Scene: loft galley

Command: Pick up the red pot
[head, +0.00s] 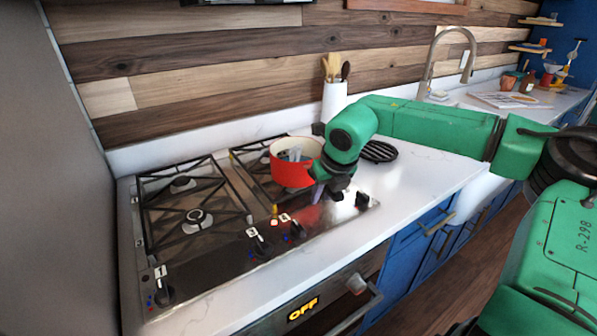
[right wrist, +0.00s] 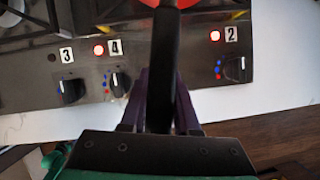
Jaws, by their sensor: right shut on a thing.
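The red pot (head: 288,174) is over the right side of the gas cooktop, upright, with a pale inside and something grey-white in it. I cannot tell whether its base touches the grate. My right gripper (head: 320,194) is at the pot's front right side. In the right wrist view the gripper (right wrist: 165,100) has its purple fingers on both sides of a long black handle (right wrist: 165,60), shut on it. A sliver of the red pot (right wrist: 170,3) shows at that view's top edge. My left gripper is not in view.
The cooktop (head: 185,245) has black grates and numbered front knobs. A white utensil crock (head: 334,100) stands behind the pot. A round black trivet (head: 380,151) lies on the white counter (head: 425,170), right of my gripper.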

